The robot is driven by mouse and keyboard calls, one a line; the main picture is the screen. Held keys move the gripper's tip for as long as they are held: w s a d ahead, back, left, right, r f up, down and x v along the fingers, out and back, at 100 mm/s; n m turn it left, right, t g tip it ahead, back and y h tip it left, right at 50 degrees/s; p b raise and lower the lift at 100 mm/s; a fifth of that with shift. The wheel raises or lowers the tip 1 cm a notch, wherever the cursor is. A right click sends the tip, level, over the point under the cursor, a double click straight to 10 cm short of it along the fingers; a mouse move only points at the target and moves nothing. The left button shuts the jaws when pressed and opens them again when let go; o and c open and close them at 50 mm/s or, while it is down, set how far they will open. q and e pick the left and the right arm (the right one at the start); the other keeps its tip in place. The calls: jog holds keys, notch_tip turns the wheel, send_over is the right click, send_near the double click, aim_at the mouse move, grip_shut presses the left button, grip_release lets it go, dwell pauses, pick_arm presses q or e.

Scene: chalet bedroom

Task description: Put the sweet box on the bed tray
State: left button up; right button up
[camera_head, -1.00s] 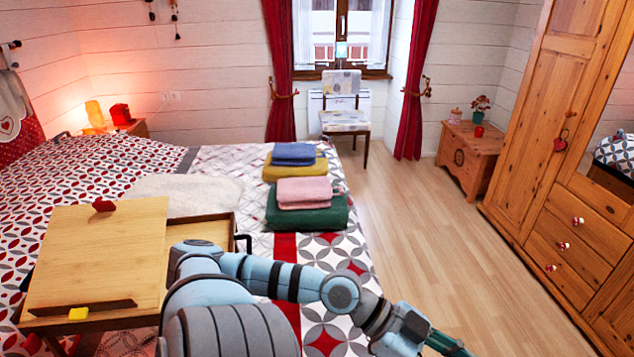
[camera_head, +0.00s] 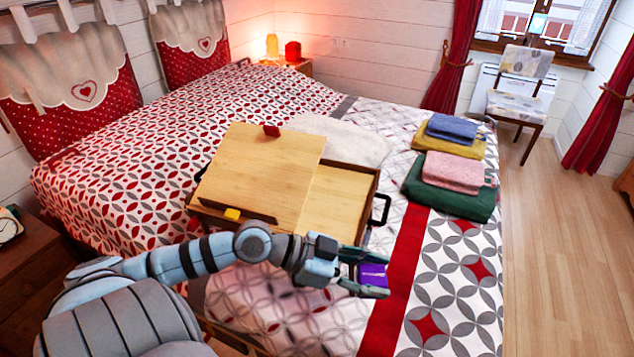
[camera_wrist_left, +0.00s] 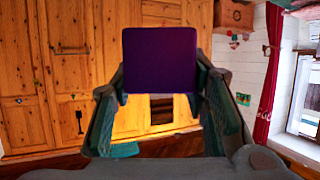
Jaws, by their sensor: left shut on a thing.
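The sweet box is purple; it shows in the head view (camera_head: 373,275) and, as a dark purple square face, in the left wrist view (camera_wrist_left: 160,60). My left gripper (camera_head: 362,280) is shut on it and holds it over the bed, to the right of and nearer than the bed tray. In the left wrist view the two fingers (camera_wrist_left: 160,95) flank the box. The wooden bed tray (camera_head: 335,205) stands on the bed, with a raised board at its left, a bare flat part at its right and a dark handle. My right gripper is out of view.
Folded towels (camera_head: 452,172) lie stacked on the bed right of the tray. A white fur throw (camera_head: 345,138) lies behind it.

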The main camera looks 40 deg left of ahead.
pick_arm(q)
jog(key=w+a+r+n+t+y+p, duration=0.1)
jog(key=w+a+r+n+t+y, duration=0.15)
jog(key=w+a, duration=0.25)
jog(key=w+a+r+n+t+y+p, duration=0.1)
jog(key=w+a+n+y, duration=0.25)
jog(key=w, duration=0.25)
notch_tip(320, 180, up, 9)
jog(key=n+y, duration=0.8)
jog(key=y, duration=0.2)
send_over(337, 211)
jog(key=shift+n, duration=0.3)
notch_tip(337, 211, down, 20)
jog(key=b, duration=0.4)
jog(key=shift+r, duration=0.25)
jog(key=o, duration=1.1)
